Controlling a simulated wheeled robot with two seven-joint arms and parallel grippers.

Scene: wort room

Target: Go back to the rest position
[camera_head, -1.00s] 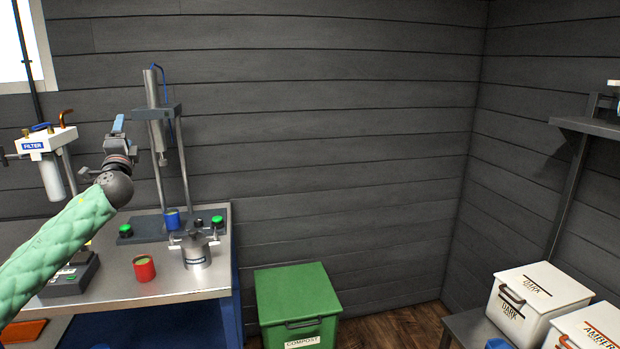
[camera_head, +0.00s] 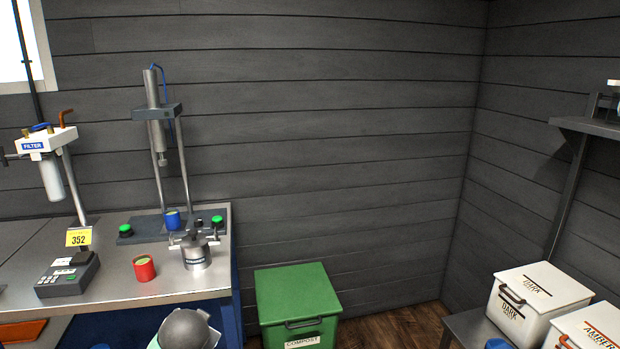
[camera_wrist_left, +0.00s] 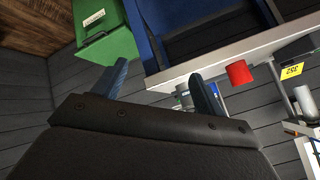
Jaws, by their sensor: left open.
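My left gripper shows in the left wrist view (camera_wrist_left: 155,85), its two blue-grey fingers spread apart with nothing between them. In the head view only a rounded grey part of my left arm shows at the bottom, in front of the bench; the gripper itself is out of that view. My right gripper is in neither view.
White bins (camera_head: 540,290) are at right.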

